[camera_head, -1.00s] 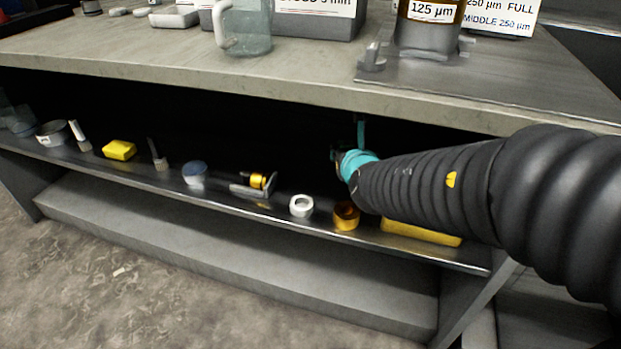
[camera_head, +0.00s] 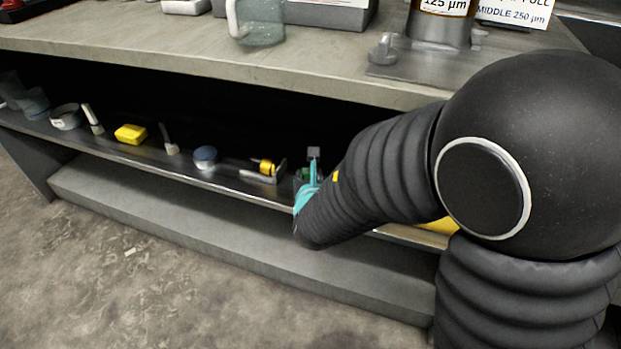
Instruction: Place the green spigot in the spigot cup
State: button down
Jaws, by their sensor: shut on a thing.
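My gripper (camera_head: 308,170), with teal parts, is at the front of the lower shelf, right of the yellow-banded metal piece. A small green patch (camera_head: 305,173) shows between its fingers; it appears to be the green spigot, held, mostly hidden by the gripper and my arm. My black sleeved arm covers the shelf to the right of the gripper. I cannot make out the spigot cup; the part of the shelf with the white ring and the amber cup is hidden now.
On the lower shelf (camera_head: 225,184) stand a blue-topped tub (camera_head: 205,157), a brush (camera_head: 168,140), a yellow block (camera_head: 131,134) and a yellow-banded metal piece (camera_head: 266,168). The worktop (camera_head: 180,48) overhangs the shelf. A yellow item (camera_head: 438,226) shows behind my arm.

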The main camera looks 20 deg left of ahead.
jog(key=shift+f, duration=0.3)
jog(key=c, duration=0.7)
grip_release()
jog(key=shift+c, duration=0.2)
jog(key=shift+r, duration=0.15)
jog(key=shift+s+r, duration=0.1)
jog(key=shift+r, duration=0.05)
jog(key=b+v, duration=0.4)
jog(key=v, duration=0.7)
jog(key=shift+s+b, duration=0.4)
jog(key=shift+d, duration=0.15)
